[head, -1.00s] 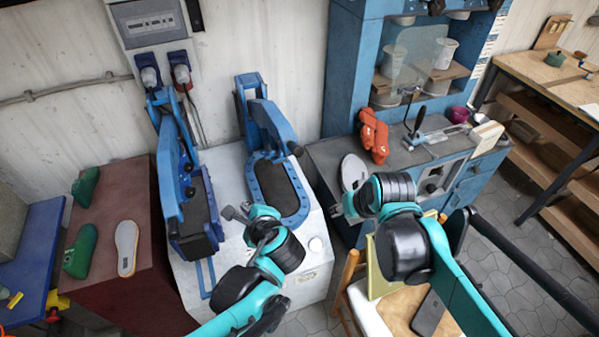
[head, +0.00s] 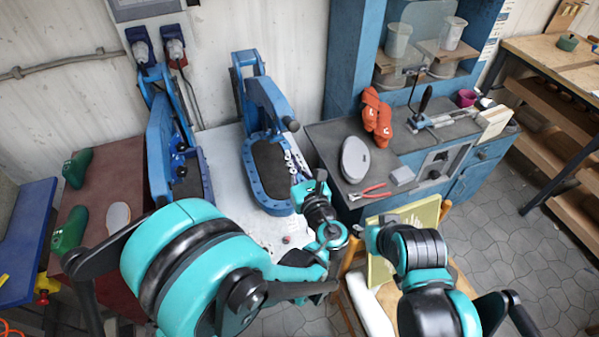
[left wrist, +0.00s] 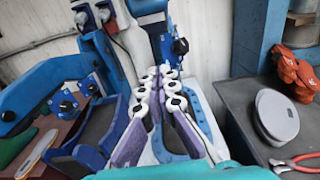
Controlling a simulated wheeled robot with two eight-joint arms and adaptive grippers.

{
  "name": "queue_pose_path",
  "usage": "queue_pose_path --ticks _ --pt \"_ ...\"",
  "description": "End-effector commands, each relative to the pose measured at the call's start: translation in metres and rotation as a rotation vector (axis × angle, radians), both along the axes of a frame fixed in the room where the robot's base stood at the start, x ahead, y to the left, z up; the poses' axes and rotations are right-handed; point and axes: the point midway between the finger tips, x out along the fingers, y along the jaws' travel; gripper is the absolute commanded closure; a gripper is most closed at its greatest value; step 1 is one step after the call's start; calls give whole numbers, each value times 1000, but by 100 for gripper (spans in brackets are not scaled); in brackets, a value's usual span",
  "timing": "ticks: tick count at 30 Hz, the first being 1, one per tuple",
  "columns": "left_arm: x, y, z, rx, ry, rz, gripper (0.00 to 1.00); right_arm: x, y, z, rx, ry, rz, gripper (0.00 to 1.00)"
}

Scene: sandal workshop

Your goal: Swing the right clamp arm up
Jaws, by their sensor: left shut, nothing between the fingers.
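The right clamp arm (head: 268,104) is blue with a black knob (head: 291,125). It is hinged at the back and slants over the far part of its base (head: 253,195), which has a dark pad. The left wrist view shows this arm (left wrist: 158,35) beyond the fingers. My left gripper (head: 292,163) is shut and empty over the right edge of that base, on the near side of the knob. Its purple-and-white fingers (left wrist: 165,100) point toward the clamp arm; I see no contact. My right gripper (head: 368,234) is to the right, its fingers unclear.
The left clamp arm (head: 160,150) stands beside the right one. A blue cabinet bench at right holds a grey oval pad (head: 356,160), red pliers (head: 370,192) and orange gloves (head: 376,118). Green shoe lasts (head: 70,230) lie on the brown box at left.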

Motion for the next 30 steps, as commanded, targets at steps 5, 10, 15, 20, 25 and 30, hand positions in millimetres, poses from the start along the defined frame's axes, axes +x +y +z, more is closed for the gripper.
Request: queue_pose_path --ticks 5,10,15,20,25,30 --pt "18 6 18 -1 0 0 100 0 0 4 0 0 0 57" --pt "23 8 34 -1 1 0 100 0 0 7 0 0 0 57" --pt "24 8 38 -1 1 0 100 0 0 7 0 0 0 57" --pt "24 8 38 -1 1 0 100 0 0 7 0 0 0 57" --pt "24 8 39 -2 2 0 100 0 0 8 0 0 0 57" --pt "26 9 51 -7 18 0 100 0 0 19 0 0 0 57"
